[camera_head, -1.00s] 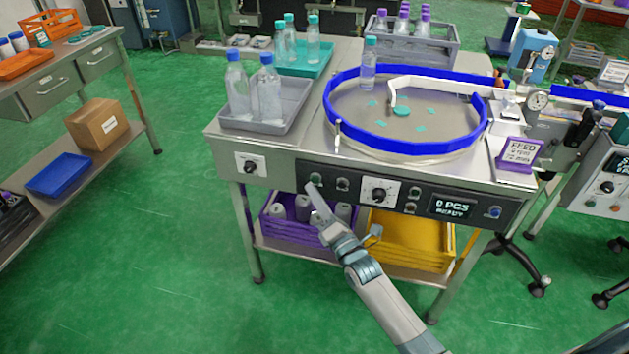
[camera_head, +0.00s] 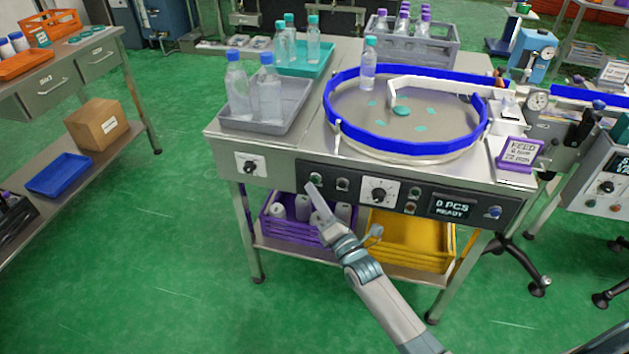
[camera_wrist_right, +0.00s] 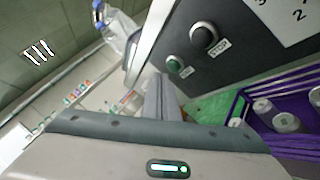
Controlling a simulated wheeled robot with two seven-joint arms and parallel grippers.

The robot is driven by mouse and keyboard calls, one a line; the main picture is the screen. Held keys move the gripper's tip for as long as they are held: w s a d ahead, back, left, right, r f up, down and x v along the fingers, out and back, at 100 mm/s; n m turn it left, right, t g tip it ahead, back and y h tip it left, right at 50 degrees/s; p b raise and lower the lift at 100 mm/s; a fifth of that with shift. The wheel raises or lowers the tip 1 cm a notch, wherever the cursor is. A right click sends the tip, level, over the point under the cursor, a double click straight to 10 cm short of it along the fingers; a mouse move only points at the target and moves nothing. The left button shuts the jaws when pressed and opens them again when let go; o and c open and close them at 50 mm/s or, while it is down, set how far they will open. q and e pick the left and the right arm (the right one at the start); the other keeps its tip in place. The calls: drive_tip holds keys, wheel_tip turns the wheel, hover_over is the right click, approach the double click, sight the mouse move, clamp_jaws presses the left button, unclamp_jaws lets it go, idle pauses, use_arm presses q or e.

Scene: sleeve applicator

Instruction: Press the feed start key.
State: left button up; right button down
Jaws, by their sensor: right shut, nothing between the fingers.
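The green feed start key (camera_head: 316,178) is at the left end of the dark control panel on the front of the feeder table. In the right wrist view the green key (camera_wrist_right: 174,65) sits beside a small label, with a larger black key (camera_wrist_right: 203,37) marked STOP next to it. My right gripper (camera_head: 311,188) is shut and empty, its fingertips just in front of and slightly below the green key. In the right wrist view the fingertips (camera_wrist_right: 160,80) end close to the key; whether they touch it I cannot tell. My left gripper is not in view.
The panel also holds a black key (camera_head: 342,184), a dial (camera_head: 379,194) and a display (camera_head: 452,207) reading "0 PCS READY". A grey tray of bottles (camera_head: 292,122) and the blue-rimmed turntable (camera_head: 405,149) are above. Purple (camera_head: 283,226) and yellow (camera_head: 410,245) crates sit below.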

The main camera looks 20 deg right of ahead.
drive_tip(key=shift+w+d, duration=0.1)
drive_tip(key=shift+w, duration=0.05)
drive_tip(key=shift+w+d, duration=0.15)
drive_tip(key=shift+w, duration=0.1)
